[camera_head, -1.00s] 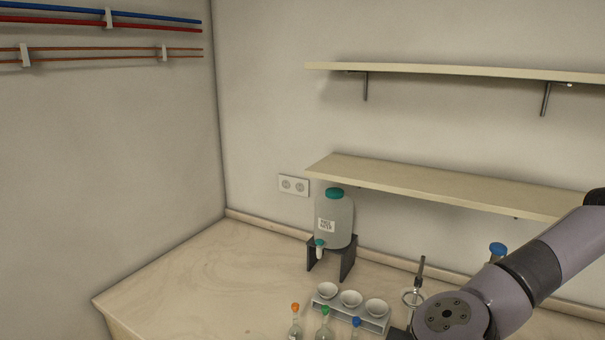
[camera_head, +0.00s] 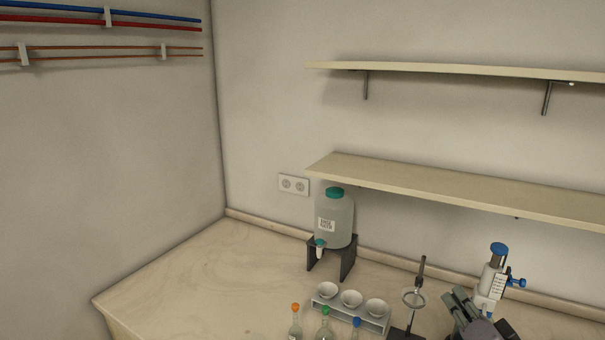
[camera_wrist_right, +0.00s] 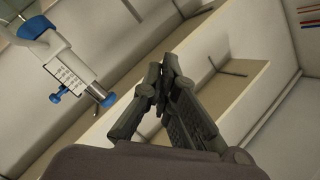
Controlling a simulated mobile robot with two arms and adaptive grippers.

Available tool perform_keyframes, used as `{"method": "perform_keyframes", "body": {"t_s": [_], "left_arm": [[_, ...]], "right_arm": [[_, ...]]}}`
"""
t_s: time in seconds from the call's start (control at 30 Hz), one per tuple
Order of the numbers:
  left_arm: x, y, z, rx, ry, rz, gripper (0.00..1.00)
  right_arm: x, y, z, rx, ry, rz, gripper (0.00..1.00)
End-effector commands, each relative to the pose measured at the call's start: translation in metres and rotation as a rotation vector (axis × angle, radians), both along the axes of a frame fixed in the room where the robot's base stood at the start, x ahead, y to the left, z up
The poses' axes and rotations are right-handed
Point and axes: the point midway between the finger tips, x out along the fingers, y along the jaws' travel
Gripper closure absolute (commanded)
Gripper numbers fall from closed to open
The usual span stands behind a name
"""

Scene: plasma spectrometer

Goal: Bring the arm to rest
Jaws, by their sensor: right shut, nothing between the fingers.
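My right gripper (camera_head: 461,302) is at the lower right of the head view, in front of a blue-capped bottle-top dispenser (camera_head: 491,277). Its dark fingers are shut with nothing between them, as the right wrist view (camera_wrist_right: 166,62) also shows. The dispenser (camera_wrist_right: 62,65) stands to the left there, apart from the fingers. Much of my right arm is below the head view's edge. My left gripper is in neither view.
A ring stand (camera_head: 421,285) stands just left of my right gripper. A rack of white bowls (camera_head: 350,312), several colour-capped flasks (camera_head: 325,325) and a water carboy (camera_head: 334,222) are further left. Two shelves (camera_head: 450,192) hang above. The bench's left part (camera_head: 200,275) is clear.

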Motion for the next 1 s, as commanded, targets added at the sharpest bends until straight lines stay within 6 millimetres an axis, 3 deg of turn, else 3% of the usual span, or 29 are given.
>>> {"method": "perform_keyframes", "body": {"t_s": [0.03, 0.1, 0.2, 0.3, 0.5, 0.73, 1.0], "left_arm": [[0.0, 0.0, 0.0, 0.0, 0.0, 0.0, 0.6], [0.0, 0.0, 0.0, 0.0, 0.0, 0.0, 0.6], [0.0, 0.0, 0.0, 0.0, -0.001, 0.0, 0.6], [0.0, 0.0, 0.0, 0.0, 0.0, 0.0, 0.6], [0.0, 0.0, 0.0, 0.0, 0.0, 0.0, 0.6], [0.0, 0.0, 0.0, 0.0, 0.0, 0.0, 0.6], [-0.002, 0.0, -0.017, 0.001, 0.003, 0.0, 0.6]], "right_arm": [[-0.016, 0.016, -0.034, -0.091, 0.111, 0.041, 1.0], [-0.041, 0.035, -0.078, -0.222, 0.26, 0.104, 1.0], [-0.087, 0.057, -0.134, -0.396, 0.463, 0.211, 1.0], [-0.135, 0.072, -0.175, -0.536, 0.632, 0.319, 1.0], [-0.218, 0.087, -0.222, -0.727, 0.871, 0.508, 1.0], [-0.301, 0.094, -0.246, -0.87, 1.073, 0.707, 1.0], [-0.282, 0.096, -0.335, -0.861, 1.093, 0.715, 1.0]]}}
